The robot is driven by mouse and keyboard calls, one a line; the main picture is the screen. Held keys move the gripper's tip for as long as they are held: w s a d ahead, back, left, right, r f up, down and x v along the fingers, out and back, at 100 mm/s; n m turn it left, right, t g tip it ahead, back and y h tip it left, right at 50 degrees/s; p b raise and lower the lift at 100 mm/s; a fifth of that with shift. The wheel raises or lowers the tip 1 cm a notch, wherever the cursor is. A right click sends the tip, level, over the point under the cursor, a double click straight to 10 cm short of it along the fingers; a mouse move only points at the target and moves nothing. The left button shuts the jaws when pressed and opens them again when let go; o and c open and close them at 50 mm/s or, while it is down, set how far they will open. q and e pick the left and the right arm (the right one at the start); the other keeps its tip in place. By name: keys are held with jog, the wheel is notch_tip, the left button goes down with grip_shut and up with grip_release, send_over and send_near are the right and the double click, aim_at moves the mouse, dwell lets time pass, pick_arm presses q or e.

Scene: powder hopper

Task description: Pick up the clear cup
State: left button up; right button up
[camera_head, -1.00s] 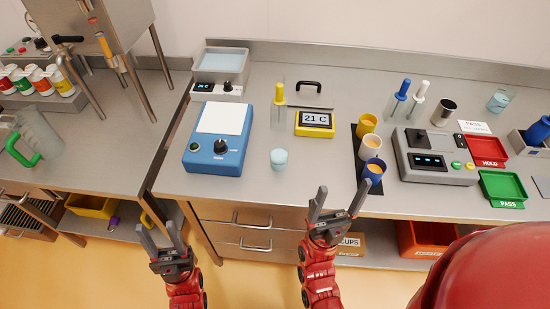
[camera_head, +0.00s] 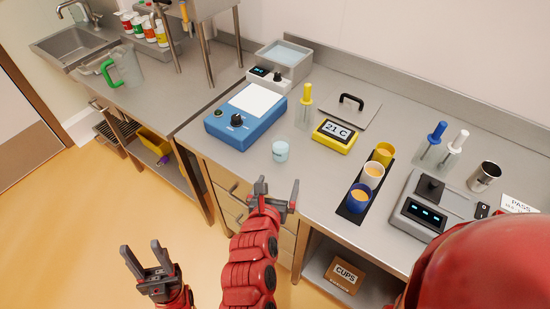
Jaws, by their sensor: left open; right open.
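A small clear cup (camera_head: 280,150) with pale blue contents stands upright on the steel bench, right of the blue device and near the front edge. My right gripper (camera_head: 275,184) is open and empty, in front of the cup and apart from it in the picture. My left gripper (camera_head: 142,252) is open and empty, lower left, over the floor in front of the bench. Another clear container (camera_head: 123,68) with a green handle stands on the far left counter.
A blue device (camera_head: 245,117) stands left of the cup, and a yellow display (camera_head: 335,135) reading 21 C to its right. A yellow-topped dropper bottle (camera_head: 305,108) is behind. Yellow, white and blue cups stand on a black mat (camera_head: 351,214) further right.

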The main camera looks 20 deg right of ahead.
aim_at(279, 155)
jog(key=shift+y, duration=0.3)
jog(key=w+f+b, duration=0.1)
jog(key=w+b, duration=0.2)
jog(key=w+f+b, duration=0.1)
jog(key=shift+w+d+f, duration=0.35)
jog(key=x, duration=0.3)
jog(key=p+x, duration=0.1)
jog(key=x, duration=0.1)
jog(key=shift+w+d+r, duration=0.2)
jog(key=shift+w+r, duration=0.05)
jog(key=shift+w, duration=0.05)
jog(key=shift+w+d+f, duration=0.15)
jog(key=shift+w+f, duration=0.15)
jog(key=shift+w, duration=0.2)
jog(key=w, duration=0.1)
jog(key=w+d+p, duration=0.1)
jog(key=w, duration=0.1)
jog(key=w+p, duration=0.1)
jog(key=shift+w+d+f, duration=0.2)
jog(key=shift+d+f, duration=0.1)
jog(key=shift+d, duration=0.1)
jog(key=shift+w+d+f, duration=0.1)
jog(key=shift+w+f, duration=0.15)
jog(key=shift+c, duration=0.2)
jog(key=c, duration=1.4)
